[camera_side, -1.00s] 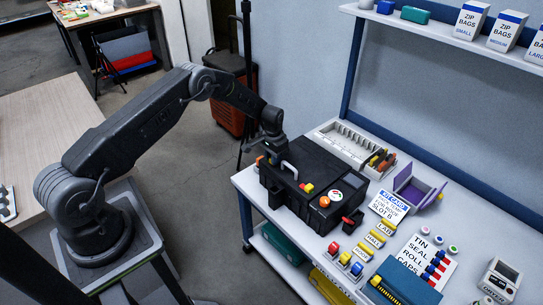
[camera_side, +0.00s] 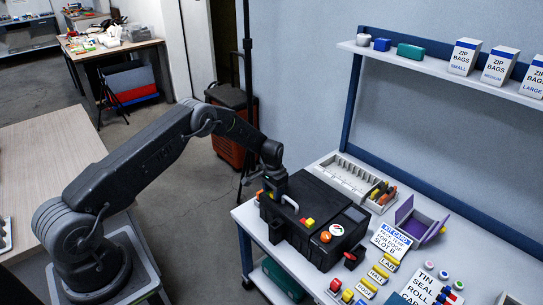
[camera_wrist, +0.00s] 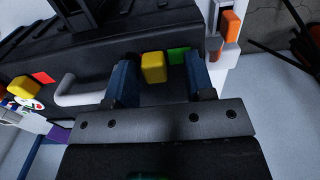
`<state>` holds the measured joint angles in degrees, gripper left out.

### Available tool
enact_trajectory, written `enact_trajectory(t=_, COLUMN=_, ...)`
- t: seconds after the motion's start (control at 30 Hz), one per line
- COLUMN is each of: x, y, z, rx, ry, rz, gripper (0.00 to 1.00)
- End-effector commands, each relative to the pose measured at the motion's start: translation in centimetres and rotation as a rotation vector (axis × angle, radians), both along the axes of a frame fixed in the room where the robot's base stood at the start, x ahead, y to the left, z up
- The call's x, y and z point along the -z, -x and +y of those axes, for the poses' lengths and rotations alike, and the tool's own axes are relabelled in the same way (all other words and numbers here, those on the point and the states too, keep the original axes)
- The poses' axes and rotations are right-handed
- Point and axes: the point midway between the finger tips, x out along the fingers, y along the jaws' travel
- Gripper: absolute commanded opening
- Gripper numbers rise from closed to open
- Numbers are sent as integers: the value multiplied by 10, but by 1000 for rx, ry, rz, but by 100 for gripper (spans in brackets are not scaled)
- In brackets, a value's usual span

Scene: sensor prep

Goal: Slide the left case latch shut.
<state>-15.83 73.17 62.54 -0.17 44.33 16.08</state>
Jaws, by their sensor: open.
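The black case (camera_side: 345,205) stands on the white bench. Its left latch has a yellow tab (camera_wrist: 153,67) with a green patch (camera_wrist: 178,56) beside it, on the right in the wrist view. My gripper (camera_wrist: 160,78) is open, with one blue finger on each side of the tab. The green patch lies between the tab and the right finger. In the side view, my gripper (camera_side: 273,190) is at the case's left end and hides most of this latch.
A grey handle (camera_wrist: 80,92) is left of my fingers in the wrist view. Beyond it is the other yellow latch tab (camera_wrist: 22,87) with a red patch (camera_wrist: 43,77). An orange-and-white part (camera_wrist: 228,24) stands close to my right finger. A parts tray (camera_side: 350,178) is behind the case.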

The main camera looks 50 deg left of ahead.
Motion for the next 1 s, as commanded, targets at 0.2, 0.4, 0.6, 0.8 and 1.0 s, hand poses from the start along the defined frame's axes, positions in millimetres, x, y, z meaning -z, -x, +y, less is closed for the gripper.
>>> enact_trajectory(t=0.2, x=-37, y=-1, z=5, rx=-1, ry=-2, rz=-4, gripper=49)
enact_trajectory(t=0.4, x=-75, y=-1, z=6, rx=-2, ry=-3, rz=-4, gripper=49)
enact_trajectory(t=0.6, x=-113, y=0, z=6, rx=-2, ry=-3, rz=-4, gripper=49)
enact_trajectory(t=0.8, x=-151, y=2, z=3, rx=-1, ry=-5, rz=-10, gripper=49)
enact_trajectory(t=1.0, x=-187, y=9, z=-8, rx=-2, ry=-13, rz=-39, gripper=49)
